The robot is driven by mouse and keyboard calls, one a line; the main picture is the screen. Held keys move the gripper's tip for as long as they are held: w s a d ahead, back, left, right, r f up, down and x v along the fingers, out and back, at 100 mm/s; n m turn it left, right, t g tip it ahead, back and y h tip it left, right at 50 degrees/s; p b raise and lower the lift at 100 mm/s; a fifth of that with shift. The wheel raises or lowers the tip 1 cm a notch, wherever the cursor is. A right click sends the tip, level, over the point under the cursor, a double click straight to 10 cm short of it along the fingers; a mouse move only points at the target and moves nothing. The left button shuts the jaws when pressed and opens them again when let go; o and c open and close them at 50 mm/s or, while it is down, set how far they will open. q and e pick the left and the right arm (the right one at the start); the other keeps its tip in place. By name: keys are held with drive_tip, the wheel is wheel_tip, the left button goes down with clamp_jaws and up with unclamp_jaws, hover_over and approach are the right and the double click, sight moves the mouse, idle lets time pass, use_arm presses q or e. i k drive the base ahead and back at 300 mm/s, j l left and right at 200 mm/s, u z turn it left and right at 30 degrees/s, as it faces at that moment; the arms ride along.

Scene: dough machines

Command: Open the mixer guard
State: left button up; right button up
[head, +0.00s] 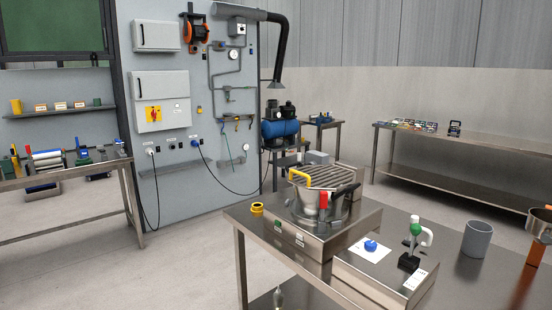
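The mixer (305,222) stands on the steel table at the centre right, with a metal bowl (308,204) set in its box-shaped base. The barred guard (328,180) lies across the top of the bowl, roughly level, and looks closed. A yellow handle (300,177) sits at the guard's left front edge. A red part (323,200) stands upright at the front of the bowl. The inside of the bowl is mostly hidden by the bars. Neither of my grippers shows in the head view.
A yellow ring (257,209) lies left of the mixer. In front right are a low steel box (385,277) with a blue knob (371,245), and a green-and-white fitting (415,230). A grey cup (477,239) stands farther right. Open floor lies left of the table.

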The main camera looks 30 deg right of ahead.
sight(292, 172)
drive_tip(key=i, duration=1.65)
drive_tip(key=i+z, duration=0.5)
drive_tip(key=i+j+z, duration=0.25)
drive_tip(key=z, duration=0.2)
drive_tip(key=i+j, duration=0.05)
